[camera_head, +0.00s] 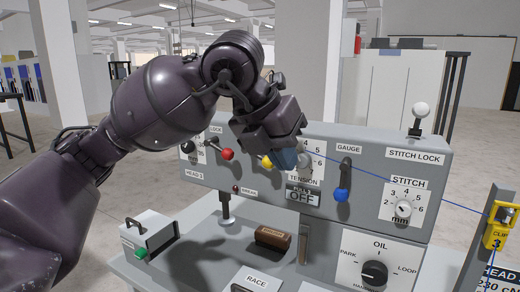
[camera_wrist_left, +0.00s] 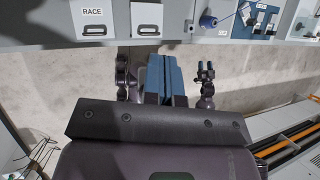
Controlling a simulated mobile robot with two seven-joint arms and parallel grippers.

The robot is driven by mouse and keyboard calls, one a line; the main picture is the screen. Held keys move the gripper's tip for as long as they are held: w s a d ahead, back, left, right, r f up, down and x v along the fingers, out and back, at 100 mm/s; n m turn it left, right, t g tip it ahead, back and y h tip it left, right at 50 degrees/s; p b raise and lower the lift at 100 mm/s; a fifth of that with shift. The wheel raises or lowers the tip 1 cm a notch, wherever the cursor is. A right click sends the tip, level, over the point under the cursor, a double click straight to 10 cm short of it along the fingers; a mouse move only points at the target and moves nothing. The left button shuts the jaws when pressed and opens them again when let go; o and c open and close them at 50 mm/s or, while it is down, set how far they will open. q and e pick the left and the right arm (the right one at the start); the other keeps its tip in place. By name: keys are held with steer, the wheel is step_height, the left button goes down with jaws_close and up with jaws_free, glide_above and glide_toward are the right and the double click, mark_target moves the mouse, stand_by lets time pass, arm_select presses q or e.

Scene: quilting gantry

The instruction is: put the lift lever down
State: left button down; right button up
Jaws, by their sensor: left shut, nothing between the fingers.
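No label reading "lift" is legible, so I cannot tell for sure which lever it is. On the grey panel (camera_head: 375,165), a lever with a yellow knob (camera_head: 264,162) sits just left of my left gripper (camera_head: 285,158), and its mount is hidden behind the hand. A red-knobbed lever (camera_head: 227,154) is further left by the LOCK label. A blue-handled lever (camera_head: 342,190) hangs down below GAUGE. My left gripper is shut and empty in front of the panel, partly covering the TENSION dial (camera_head: 317,160). Its blue fingers are together in the left wrist view (camera_wrist_left: 165,78).
A white ball-topped lever (camera_head: 421,112) stands on the panel's top right. A STITCH dial (camera_head: 403,208) and an OIL dial (camera_head: 374,272) are to the right. A brown block (camera_head: 273,237) lies on the bed below. A yellow clip (camera_head: 497,228) is at far right.

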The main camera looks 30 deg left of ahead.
arm_select(q)
steer(key=a+r+n+t+y, duration=0.2)
steer(key=a+r+n+y, duration=0.1)
steer(key=a+r+y, duration=0.3)
steer(key=h, duration=0.1)
glide_toward(262, 159)
step_height(262, 159, down, 3)
steer(key=w, duration=0.1)
steer(key=w+a+f+p, duration=0.1)
steer(key=w, duration=0.1)
steer(key=shift+w+f, duration=0.15)
steer(key=shift+f, duration=0.05)
steer(key=shift+w+a+f, duration=0.15)
steer(key=shift+w+f, duration=0.2)
steer(key=shift+w, duration=0.1)
arm_select(e)
steer(key=shift+s+r, duration=0.35)
steer(key=shift+r, duration=0.1)
arm_select(q)
steer(key=shift+a, duration=0.15)
arm_select(e)
steer(key=shift+w+d, duration=0.1)
steer(key=shift+w, duration=0.2)
